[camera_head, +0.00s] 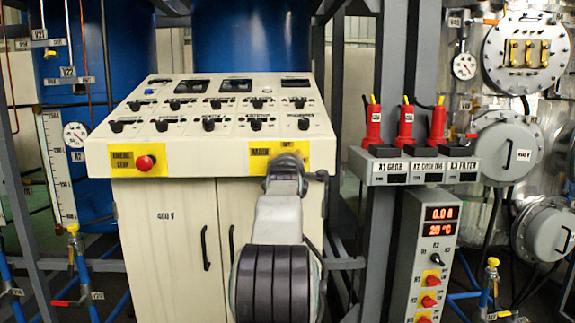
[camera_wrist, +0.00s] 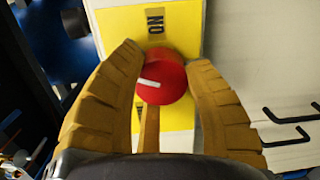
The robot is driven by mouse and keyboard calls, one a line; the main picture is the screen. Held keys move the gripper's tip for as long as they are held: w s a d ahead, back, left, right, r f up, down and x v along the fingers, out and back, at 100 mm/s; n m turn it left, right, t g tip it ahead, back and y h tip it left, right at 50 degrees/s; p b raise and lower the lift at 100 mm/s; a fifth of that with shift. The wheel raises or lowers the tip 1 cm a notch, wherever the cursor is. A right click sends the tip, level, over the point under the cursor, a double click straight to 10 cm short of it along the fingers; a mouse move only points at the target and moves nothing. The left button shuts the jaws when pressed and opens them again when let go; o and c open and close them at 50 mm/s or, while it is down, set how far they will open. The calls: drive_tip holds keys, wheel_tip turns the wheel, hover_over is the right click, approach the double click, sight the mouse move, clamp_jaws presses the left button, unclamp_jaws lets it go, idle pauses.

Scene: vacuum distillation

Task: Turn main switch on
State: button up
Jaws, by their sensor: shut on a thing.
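The main switch is a red round knob (camera_wrist: 162,84) with a white mark, on a yellow plate (camera_head: 258,159) at the right of the console's front edge. In the wrist view the white mark lies nearly level, slightly tilted, and a label reading "ON" (camera_wrist: 155,20) sits above the knob. My gripper (camera_head: 287,160) is at the plate, its tan fingers on both sides of the knob, shut on it. In the head view my gripper hides the knob and part of the plate.
A red emergency stop button (camera_head: 145,163) sits on another yellow plate at the console's left. The sloped console (camera_head: 215,90) carries several black knobs.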

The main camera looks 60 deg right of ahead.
drive_tip(key=o, duration=1.2)
drive_tip(key=v, duration=1.2)
drive_tip(key=shift+o, duration=0.2)
